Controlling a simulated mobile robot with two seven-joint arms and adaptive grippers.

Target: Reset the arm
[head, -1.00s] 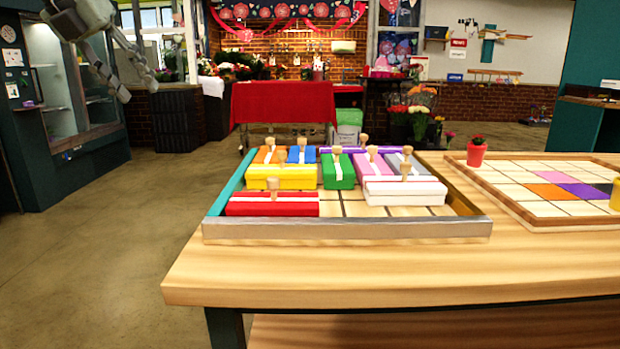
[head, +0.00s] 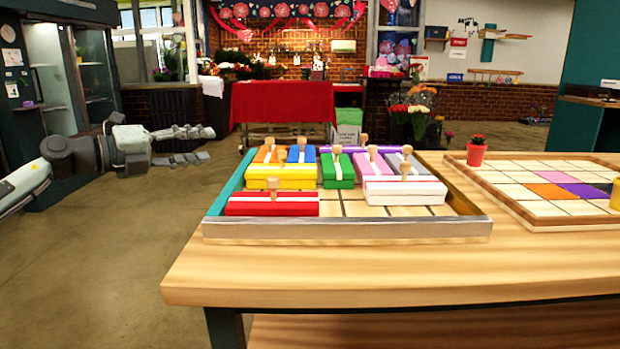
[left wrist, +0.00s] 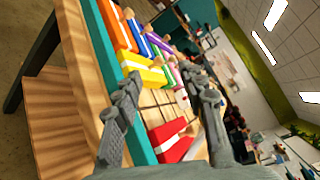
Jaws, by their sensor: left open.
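My left gripper (head: 208,145) is at the left of the head view, out to the left of the tray and off the table. Its fingers point right, one above the other, apart and empty. In the left wrist view its two fingers (left wrist: 165,88) are also spread, with the tray's blocks seen beyond them. My left arm comes in from the left edge, held out roughly level. My right gripper is not in view.
A framed tray (head: 350,230) on the wooden table (head: 330,270) holds several coloured blocks with knobs, including a red block (head: 250,207). A gridded board (head: 540,206) with a red flower pot (head: 477,155) lies to the right. Floor left of the table is clear.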

